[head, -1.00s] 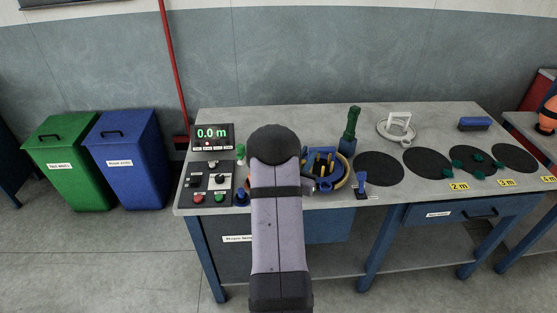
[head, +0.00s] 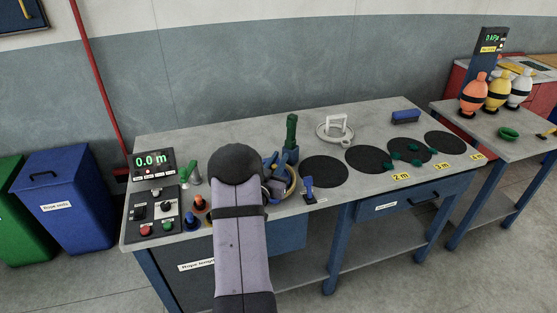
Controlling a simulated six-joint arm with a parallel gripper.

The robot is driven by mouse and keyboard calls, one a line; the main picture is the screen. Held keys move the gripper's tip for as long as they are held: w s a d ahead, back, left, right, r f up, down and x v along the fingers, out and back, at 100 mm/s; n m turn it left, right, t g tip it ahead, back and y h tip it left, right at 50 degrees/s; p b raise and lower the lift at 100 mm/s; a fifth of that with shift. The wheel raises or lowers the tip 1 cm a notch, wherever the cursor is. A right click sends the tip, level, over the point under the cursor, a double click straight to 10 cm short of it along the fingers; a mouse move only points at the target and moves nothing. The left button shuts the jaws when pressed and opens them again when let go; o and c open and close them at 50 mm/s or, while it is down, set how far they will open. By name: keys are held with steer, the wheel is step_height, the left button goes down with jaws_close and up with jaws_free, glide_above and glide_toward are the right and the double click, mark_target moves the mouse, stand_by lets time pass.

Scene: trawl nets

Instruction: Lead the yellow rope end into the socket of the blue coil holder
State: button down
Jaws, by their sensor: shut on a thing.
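The blue coil holder (head: 270,161) stands on the bench just right of my forearm, which hides its left part. A tan-yellow rope coil (head: 292,182) curves round its right side. My gripper (head: 275,187) shows only as a dark, partly covered shape in front of the holder, beside my arm. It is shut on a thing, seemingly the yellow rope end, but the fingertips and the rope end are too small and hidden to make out. The socket cannot be made out either.
A control panel with a 0.0 m display (head: 152,161) and cones, one orange (head: 200,204), stand left of my arm. A green-handled tool (head: 291,131) stands behind the holder, a small blue device (head: 308,188) to its right. Black discs (head: 324,172) lie farther right.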

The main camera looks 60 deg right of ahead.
steer(key=shift+f+b, duration=2.9)
steer(key=shift+f, duration=1.1)
steer(key=shift+f+b, duration=0.7)
steer(key=shift+f, duration=0.05)
steer(key=c, duration=1.6)
jaws_free()
steer(key=shift+r, duration=0.1)
steer(key=shift+o, duration=0.2)
steer(key=shift+a, duration=0.45)
steer(key=a, duration=0.1)
steer(key=a+b, duration=0.1)
steer(key=a, duration=0.3)
steer(key=shift+s+a+b, duration=0.1)
steer(key=shift+s+b, duration=0.2)
steer(key=shift+s, duration=0.1)
steer(key=shift+s+a, duration=0.2)
steer(key=shift+a, duration=0.35)
